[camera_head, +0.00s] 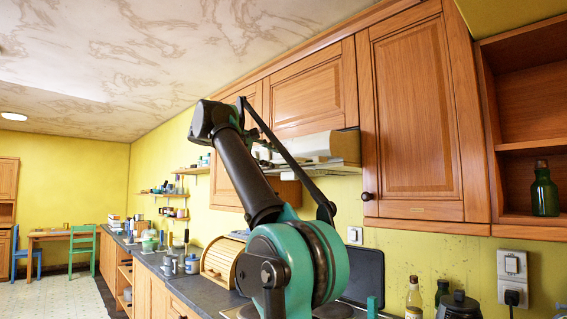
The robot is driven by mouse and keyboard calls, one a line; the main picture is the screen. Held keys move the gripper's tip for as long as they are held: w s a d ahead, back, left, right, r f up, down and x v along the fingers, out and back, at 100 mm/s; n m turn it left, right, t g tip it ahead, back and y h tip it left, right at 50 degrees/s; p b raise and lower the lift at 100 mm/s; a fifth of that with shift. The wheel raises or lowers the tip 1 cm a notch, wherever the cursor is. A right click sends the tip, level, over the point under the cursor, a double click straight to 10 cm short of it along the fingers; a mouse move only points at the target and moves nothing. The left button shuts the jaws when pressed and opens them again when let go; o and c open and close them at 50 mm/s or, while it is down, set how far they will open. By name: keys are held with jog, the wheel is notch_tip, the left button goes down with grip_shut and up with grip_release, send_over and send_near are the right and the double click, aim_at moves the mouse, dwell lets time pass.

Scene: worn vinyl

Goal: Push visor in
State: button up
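The range hood (328,146) is a pale unit under the wooden wall cabinets, in the middle of the head view. Its visor (345,167) shows as a thin, light slab along the bottom edge and seems to stick out from the body. How far out it is I cannot tell, since my arm hides its left part. My green and black arm rises in front of the hood, with its bend up to the left of it. My gripper cannot be made out; it seems hidden behind the arm, so contact with the visor cannot be judged.
Wooden cabinets (415,110) hang above and right of the hood. Below, the dark counter (215,285) carries a wooden bread box (222,262), bottles (413,298) and a dark upright panel (364,275). Open floor (55,295) lies at the left.

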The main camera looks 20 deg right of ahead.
aim_at(282, 160)
jog(key=shift+x, duration=2.55)
jog(key=shift+c, duration=0.4)
grip_shut()
